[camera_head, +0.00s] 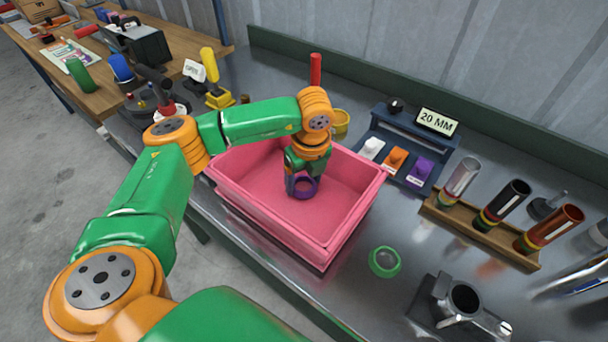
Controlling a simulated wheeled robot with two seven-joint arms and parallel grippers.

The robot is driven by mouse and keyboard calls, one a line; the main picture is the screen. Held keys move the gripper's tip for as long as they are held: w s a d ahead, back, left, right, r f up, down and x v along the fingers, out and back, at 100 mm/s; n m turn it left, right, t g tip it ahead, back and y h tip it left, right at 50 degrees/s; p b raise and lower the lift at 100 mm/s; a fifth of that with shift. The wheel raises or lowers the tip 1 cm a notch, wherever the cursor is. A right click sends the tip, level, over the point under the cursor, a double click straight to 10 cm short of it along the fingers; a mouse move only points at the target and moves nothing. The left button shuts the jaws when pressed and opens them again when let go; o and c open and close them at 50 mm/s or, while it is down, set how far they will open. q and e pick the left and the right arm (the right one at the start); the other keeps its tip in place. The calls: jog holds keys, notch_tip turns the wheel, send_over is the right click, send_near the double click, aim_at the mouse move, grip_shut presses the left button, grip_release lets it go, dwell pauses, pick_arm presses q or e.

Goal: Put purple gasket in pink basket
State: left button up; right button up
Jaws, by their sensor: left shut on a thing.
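The pink basket (345,228) stands on the metal bench in the middle of the view. My left gripper (303,189) reaches down inside the basket's walls and is shut on the purple gasket (305,191), a ring held at its fingertips. From this angle I cannot tell whether the gasket touches the basket floor. My left arm hides part of the basket's back rim. My right gripper is not in view.
A green ring (384,261) lies on the bench right of the basket. A wooden rack (478,235) holds several tubes. A dark blue stand (405,150) with a "20 MM" display is behind. A metal fixture (459,304) sits at front right.

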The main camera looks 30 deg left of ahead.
pick_arm(q)
jog(key=shift+f, duration=0.25)
jog(key=o, duration=1.3)
jog(key=shift+r, duration=0.1)
jog(key=shift+r, duration=0.1)
jog(key=shift+r, duration=0.25)
jog(key=r, duration=0.1)
jog(key=r+b, duration=0.1)
jog(key=r, duration=0.1)
jog(key=d+r, duration=0.1)
jog(key=r, duration=0.1)
jog(key=shift+s+r, duration=0.1)
jog(key=shift+r, duration=0.15)
notch_tip(320, 180, up, 6)
jog(key=shift+s+d, duration=0.3)
jog(key=shift+d, duration=0.05)
